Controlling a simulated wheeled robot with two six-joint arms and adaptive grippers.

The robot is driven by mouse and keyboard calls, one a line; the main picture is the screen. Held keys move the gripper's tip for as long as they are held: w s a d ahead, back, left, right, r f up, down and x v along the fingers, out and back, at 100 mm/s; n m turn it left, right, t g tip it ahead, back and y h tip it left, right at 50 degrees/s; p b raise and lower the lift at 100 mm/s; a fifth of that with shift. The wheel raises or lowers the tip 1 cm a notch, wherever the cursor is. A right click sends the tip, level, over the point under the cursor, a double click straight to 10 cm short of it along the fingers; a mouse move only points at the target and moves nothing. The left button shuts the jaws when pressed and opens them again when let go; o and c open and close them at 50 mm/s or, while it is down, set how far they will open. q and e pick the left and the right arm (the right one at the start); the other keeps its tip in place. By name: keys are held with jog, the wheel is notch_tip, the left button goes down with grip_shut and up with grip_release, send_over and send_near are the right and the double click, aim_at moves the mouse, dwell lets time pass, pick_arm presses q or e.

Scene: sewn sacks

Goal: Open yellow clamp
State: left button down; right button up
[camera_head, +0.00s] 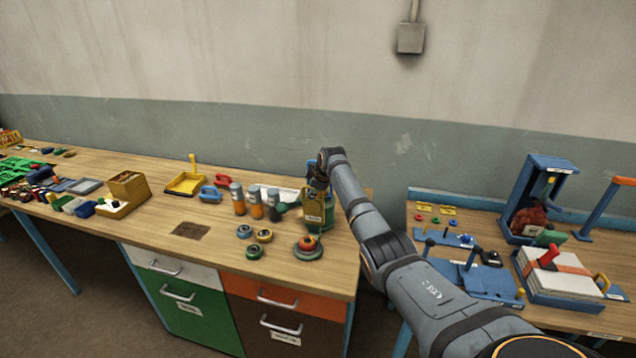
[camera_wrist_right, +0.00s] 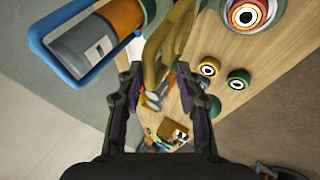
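My right arm reaches in from the right of the head view to the right end of the left workbench. Its gripper (camera_head: 318,180) is over the bench, beside a dull-yellow piece with a label (camera_head: 314,208). In the wrist view a curved yellow thing (camera_wrist_right: 172,42), perhaps the clamp, lies ahead of and partly between my right gripper's fingers (camera_wrist_right: 158,78). The fingers stand apart, with gaps seen on both sides of it. My left gripper is out of view.
Orange-and-grey bottles (camera_head: 238,200) stand left of the gripper, and one in a blue holder (camera_wrist_right: 85,45) is close in the wrist view. Round rolls (camera_head: 245,231) and a red-and-green disc (camera_head: 307,247) lie in front. The bench around the brown patch (camera_head: 190,230) is clear.

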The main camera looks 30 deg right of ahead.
jog(key=v, duration=1)
jog(key=shift+s+r, duration=0.25)
jog(key=shift+s, duration=0.1)
jog(key=shift+a, duration=0.1)
